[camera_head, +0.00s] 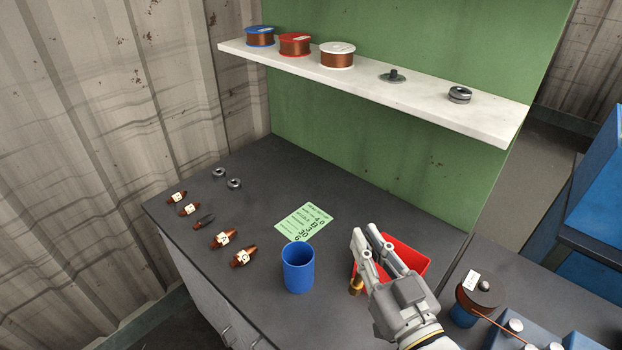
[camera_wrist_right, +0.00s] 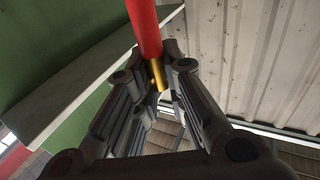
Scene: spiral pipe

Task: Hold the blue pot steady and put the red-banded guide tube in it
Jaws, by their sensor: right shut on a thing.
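The blue pot (camera_head: 298,277) stands upright and open on the dark worktop; no gripper touches it. My right gripper (camera_head: 365,235) is to the right of the pot, its fingers shut on the red-banded guide tube. In the right wrist view the tube (camera_wrist_right: 146,30) shows as a red cylinder with a brass end, between the fingertips (camera_wrist_right: 160,75). My left gripper is not in view.
A red bin (camera_head: 415,259) stands behind my right gripper. A green note (camera_head: 304,221) lies behind the pot. Several copper-coloured parts (camera_head: 222,239) lie at the left. A white shelf (camera_head: 420,96) with spools is above. The worktop left of the pot is partly clear.

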